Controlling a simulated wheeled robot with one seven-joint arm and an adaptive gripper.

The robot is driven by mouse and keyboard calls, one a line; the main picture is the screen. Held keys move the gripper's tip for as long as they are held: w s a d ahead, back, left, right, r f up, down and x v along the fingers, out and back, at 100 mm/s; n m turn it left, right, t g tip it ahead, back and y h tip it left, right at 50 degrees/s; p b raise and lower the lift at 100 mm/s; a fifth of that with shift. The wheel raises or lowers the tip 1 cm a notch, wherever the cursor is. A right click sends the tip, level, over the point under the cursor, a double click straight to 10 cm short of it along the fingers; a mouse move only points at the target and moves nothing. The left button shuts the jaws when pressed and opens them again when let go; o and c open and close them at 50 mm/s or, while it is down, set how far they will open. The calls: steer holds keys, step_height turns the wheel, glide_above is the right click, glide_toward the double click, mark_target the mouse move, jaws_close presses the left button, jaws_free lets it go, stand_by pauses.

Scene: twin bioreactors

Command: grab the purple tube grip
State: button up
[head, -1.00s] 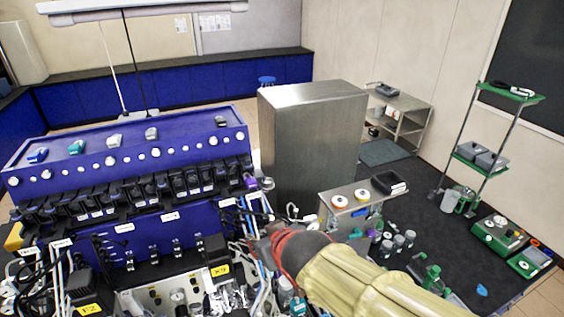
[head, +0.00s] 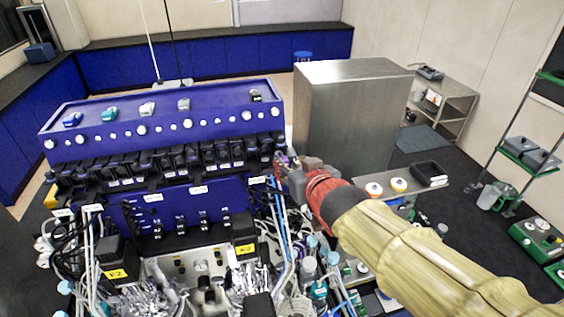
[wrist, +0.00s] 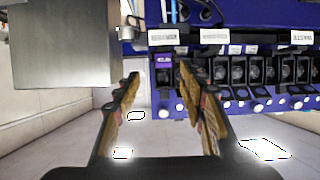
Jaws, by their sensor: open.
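The purple tube grip (wrist: 163,61) shows in the wrist view as a small purple-fronted piece at the end of a row of black pump units, under a white label. My gripper (wrist: 159,72) is open, its two fingers reaching toward the row. The purple piece appears in the gap between the fingertips, and nothing is clamped. I cannot tell how much depth separates them. In the head view my gripper (head: 284,163) is at the right end of the blue bioreactor console, where it mostly hides the grip.
The blue console (head: 165,119) has a row of black units along its front. A steel cabinet (head: 350,125) stands close to the right of my gripper, and also shows in the wrist view (wrist: 60,45). Tubes and cables (head: 285,235) crowd the space below.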

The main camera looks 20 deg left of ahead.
steer(key=shift+s+f+b+x, duration=0.15)
steer(key=shift+b+x, duration=0.15)
steer(key=shift+x, duration=0.85)
steer(key=shift+s+f+b+x, duration=0.15)
steer(key=shift+b+x, duration=0.1)
steer(key=shift+x, duration=0.9)
steer(key=shift+a+r, duration=0.15)
steer(key=shift+s, duration=0.1)
steer(key=c, duration=0.3)
jaws_close()
